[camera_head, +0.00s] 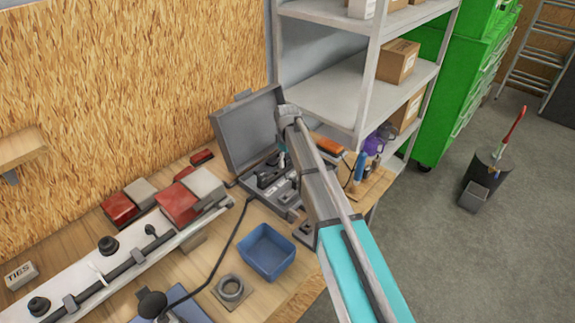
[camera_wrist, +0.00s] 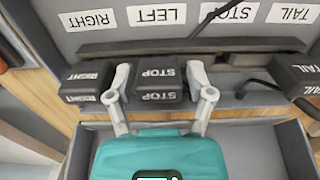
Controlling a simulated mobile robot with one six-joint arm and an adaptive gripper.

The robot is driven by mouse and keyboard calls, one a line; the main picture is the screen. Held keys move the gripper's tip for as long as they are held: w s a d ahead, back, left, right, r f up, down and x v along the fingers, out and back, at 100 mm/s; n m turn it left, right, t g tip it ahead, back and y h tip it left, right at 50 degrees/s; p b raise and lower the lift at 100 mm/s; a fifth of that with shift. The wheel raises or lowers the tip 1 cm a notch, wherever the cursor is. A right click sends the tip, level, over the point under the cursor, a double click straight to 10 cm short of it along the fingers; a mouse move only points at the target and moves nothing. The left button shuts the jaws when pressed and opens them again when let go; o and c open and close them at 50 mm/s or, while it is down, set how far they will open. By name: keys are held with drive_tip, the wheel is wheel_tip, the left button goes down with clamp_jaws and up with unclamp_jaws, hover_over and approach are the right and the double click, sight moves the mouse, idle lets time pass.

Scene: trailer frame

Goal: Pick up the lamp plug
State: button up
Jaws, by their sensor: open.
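My gripper (camera_wrist: 159,78) is open in the wrist view, one pale finger on each side of a dark block labelled STOP (camera_wrist: 158,82). Whether the fingers touch the block I cannot tell. Similar blocks labelled RIGHT (camera_wrist: 85,83) and TAIL (camera_wrist: 296,76) stand to its left and right. No part is marked as the lamp plug, so I cannot tell which it is. A thin black cable (camera_wrist: 258,83) lies between the STOP and TAIL blocks.
The case lid bears RIGHT, LEFT, STOP and TAIL labels. On the wooden bench, a blue bin (camera_head: 267,252) and grey ring (camera_head: 231,289) lie in front. A black cable (camera_head: 232,240) runs across the bench. A white bar (camera_head: 100,265) and red boxes lie left. Shelves (camera_head: 335,90) stand behind.

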drive_tip(key=shift+f, duration=0.15)
idle(0.5)
drive_tip(key=c, duration=0.7)
drive_tip(key=shift+r, duration=0.2)
drive_tip(key=shift+r+p, duration=0.75)
drive_tip(key=shift+p, duration=0.15)
drive_tip(key=s+d+r+p, duration=0.3)
drive_tip(key=s+r+p, duration=0.8)
drive_tip(key=s, duration=0.2)
drive_tip(key=shift+s+d, duration=0.2)
drive_tip(key=shift+s, duration=0.1)
